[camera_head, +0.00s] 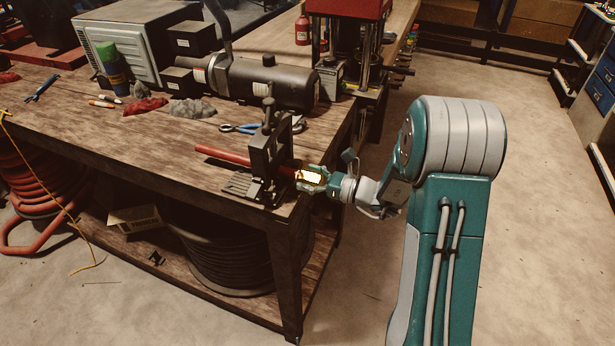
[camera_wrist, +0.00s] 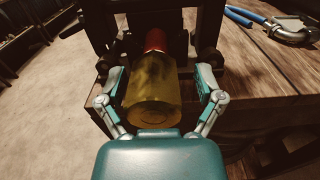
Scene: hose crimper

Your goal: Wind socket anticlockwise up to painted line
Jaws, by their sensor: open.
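A red hose (camera_head: 224,155) lies clamped in a dark metal vise (camera_head: 266,150) at the bench corner. A brass-coloured socket (camera_head: 311,176) sits at the hose's right end, and it fills the middle of the wrist view (camera_wrist: 152,92). A short piece of red hose (camera_wrist: 155,40) shows beyond it. My gripper (camera_head: 318,178) is at the socket, with its fingers (camera_wrist: 160,95) spread on both sides of it. Gaps show between the fingers and the socket in the wrist view. I cannot make out a painted line.
The wooden bench (camera_head: 90,125) carries a black cylindrical machine (camera_head: 262,82), blue-handled pliers (camera_head: 238,128) and crumpled rags (camera_head: 192,108) behind the vise. A red press (camera_head: 345,10) stands at the back. The floor to the right is open.

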